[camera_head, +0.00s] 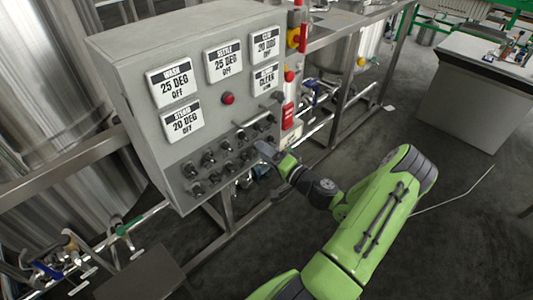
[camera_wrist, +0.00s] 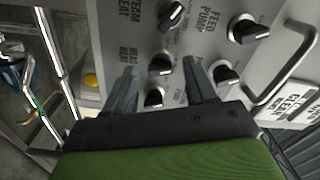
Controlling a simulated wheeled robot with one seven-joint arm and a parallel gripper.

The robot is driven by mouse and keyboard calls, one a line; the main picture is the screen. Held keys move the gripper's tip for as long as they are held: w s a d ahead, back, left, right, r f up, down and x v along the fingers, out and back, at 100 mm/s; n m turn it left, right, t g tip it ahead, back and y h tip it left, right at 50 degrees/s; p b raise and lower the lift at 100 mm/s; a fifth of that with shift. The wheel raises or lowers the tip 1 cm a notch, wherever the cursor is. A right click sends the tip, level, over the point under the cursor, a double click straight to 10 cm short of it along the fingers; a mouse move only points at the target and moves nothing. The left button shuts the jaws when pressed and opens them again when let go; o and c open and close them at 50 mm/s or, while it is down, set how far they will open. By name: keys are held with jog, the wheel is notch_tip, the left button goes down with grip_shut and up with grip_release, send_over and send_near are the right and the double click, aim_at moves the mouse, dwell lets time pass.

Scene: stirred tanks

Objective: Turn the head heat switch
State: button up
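The grey control panel (camera_head: 200,125) carries several black switches (camera_head: 209,158) in rows on its lower front. My gripper (camera_head: 268,150) is at the right part of these rows, its tips close to the panel. In the wrist view my gripper (camera_wrist: 157,66) has its two fingers apart. A black switch (camera_wrist: 160,65) with a pale pointer shows between the fingertips, and another switch (camera_wrist: 154,97) is lower between the fingers. A partly readable label (camera_wrist: 129,64), seemingly ending in "HEAT", lies left of them. I cannot tell whether a finger touches a switch.
Beside the switches are a "FEED PUMP" label (camera_wrist: 212,32), its neighbouring switch (camera_wrist: 248,29) and a metal handle (camera_wrist: 285,75). A red button (camera_head: 227,98) and white display plates (camera_head: 172,84) are above. Steel tanks (camera_head: 50,80) and pipes flank the panel.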

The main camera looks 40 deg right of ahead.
jog(key=s+p, duration=0.1)
jog(key=s, duration=1.4)
jog(key=shift+s+d, duration=0.2)
jog(key=shift+s, duration=0.15)
jog(key=shift+a, duration=0.1)
